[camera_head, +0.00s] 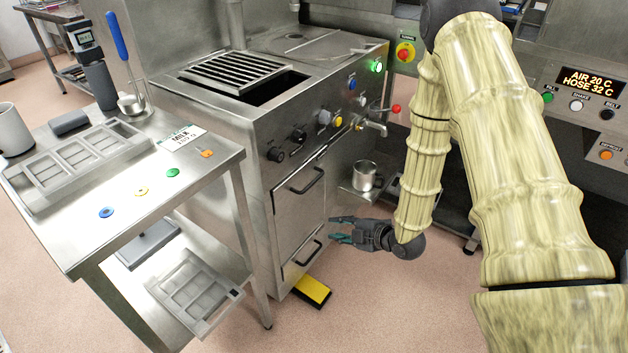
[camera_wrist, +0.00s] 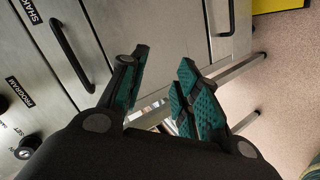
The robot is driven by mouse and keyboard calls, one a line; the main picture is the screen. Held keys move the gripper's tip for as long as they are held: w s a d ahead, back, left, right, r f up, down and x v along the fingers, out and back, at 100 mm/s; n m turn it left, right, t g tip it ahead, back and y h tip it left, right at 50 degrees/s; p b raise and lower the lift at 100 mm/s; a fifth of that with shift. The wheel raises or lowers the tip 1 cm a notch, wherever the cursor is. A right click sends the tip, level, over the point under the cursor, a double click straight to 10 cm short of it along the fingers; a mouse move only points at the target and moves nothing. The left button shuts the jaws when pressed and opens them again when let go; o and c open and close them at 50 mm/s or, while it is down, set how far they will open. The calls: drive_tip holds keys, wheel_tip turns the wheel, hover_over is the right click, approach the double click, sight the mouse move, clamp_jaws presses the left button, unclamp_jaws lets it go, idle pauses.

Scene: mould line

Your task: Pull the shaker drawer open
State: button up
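The steel machine front carries two panels with black bar handles in the head view. The lower handle (camera_head: 309,252) sits on the panel below. Which panel is the shaker drawer is not fully readable, but the label lies by the upper one. Both panels look shut. My gripper (camera_head: 333,228) is open and empty, in front of and right of the panels, at a height between the two handles. Its fingers (camera_wrist: 163,60) touch no handle.
A yellow-and-black pedal (camera_head: 313,291) lies on the floor below the panels. A metal cup (camera_head: 364,176) stands on a small shelf under the tap. A steel table (camera_head: 190,190) with moulds stands to the left.

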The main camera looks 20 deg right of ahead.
sight(315, 182)
drive_tip(key=w+d+r+n+t+y, duration=0.25)
drive_tip(key=w+r+n, duration=0.35)
drive_tip(key=r, duration=0.4)
drive_tip(key=shift+n+g+y, duration=0.35)
drive_tip(key=shift+n+g, duration=0.1)
drive_tip(key=shift+n, duration=0.25)
drive_tip(key=x, duration=1)
drive_tip(key=shift+s+a+r, duration=0.1)
drive_tip(key=shift+s+a, duration=0.15)
drive_tip(key=shift+a, duration=0.05)
clamp_jaws()
